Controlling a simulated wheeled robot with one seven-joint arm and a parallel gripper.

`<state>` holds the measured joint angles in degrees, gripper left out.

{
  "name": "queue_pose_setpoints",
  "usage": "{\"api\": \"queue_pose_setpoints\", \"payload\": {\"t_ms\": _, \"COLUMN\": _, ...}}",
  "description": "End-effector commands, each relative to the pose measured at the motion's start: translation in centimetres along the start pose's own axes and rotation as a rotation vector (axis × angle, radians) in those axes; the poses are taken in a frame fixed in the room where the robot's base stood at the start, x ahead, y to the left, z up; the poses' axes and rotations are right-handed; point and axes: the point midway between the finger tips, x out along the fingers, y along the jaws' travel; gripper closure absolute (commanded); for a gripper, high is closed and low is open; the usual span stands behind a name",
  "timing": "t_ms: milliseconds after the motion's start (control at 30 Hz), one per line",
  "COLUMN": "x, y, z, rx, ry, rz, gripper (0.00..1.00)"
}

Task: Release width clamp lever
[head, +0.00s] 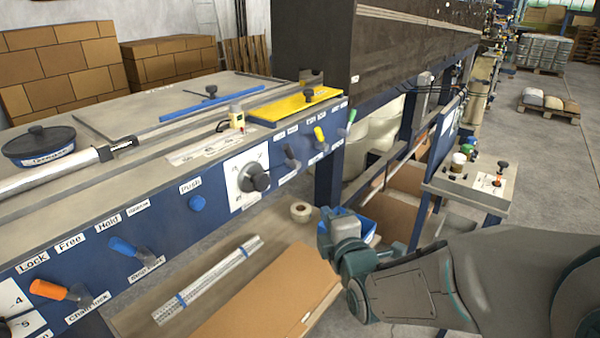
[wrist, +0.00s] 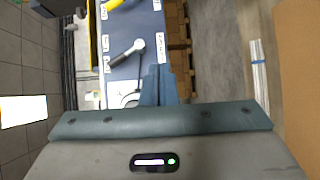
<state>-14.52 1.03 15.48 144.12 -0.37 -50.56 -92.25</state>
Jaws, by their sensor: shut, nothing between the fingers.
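Several levers sit on the blue front panel (head: 165,215): an orange one (head: 50,290), a blue one (head: 122,246), a black one (head: 291,158), a yellow one (head: 320,136) and a green one (head: 351,117). Their small labels are mostly unreadable, so I cannot tell which is the width clamp lever. In the wrist view the black-handled lever (wrist: 122,55) with a silver pivot lies just beyond my fingertips, tilted. My gripper (wrist: 158,68) is shut and empty. In the head view my gripper (head: 325,232) is in front of the panel, apart from it.
A black knob on a white dial (head: 255,178) and a blue push button (head: 197,203) are on the same panel. Below are a cardboard box (head: 270,295), a tape roll (head: 300,211) and strapped strips (head: 205,280). A small control stand (head: 470,190) is at right.

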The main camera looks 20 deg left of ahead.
Motion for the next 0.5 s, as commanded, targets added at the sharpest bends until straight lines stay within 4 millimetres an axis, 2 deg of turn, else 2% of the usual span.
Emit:
{"api": "queue_pose_setpoints", "payload": {"t_ms": 33, "x": 0.4, "y": -0.6, "z": -1.4, "rx": -0.067, "ry": 0.026, "rz": 0.056, "gripper": 1.00}}
{"api": "queue_pose_setpoints", "payload": {"t_ms": 200, "x": 0.5, "y": 0.4, "z": -4.4, "rx": -0.270, "ry": 0.050, "rz": 0.252, "gripper": 1.00}}
{"api": "queue_pose_setpoints", "payload": {"t_ms": 333, "x": 0.2, "y": 0.9, "z": -5.6, "rx": -0.355, "ry": 0.043, "rz": 0.342, "gripper": 1.00}}
{"api": "queue_pose_setpoints", "payload": {"t_ms": 500, "x": 0.0, "y": 1.3, "z": -6.1, "rx": -0.392, "ry": 0.036, "rz": 0.383, "gripper": 1.00}}
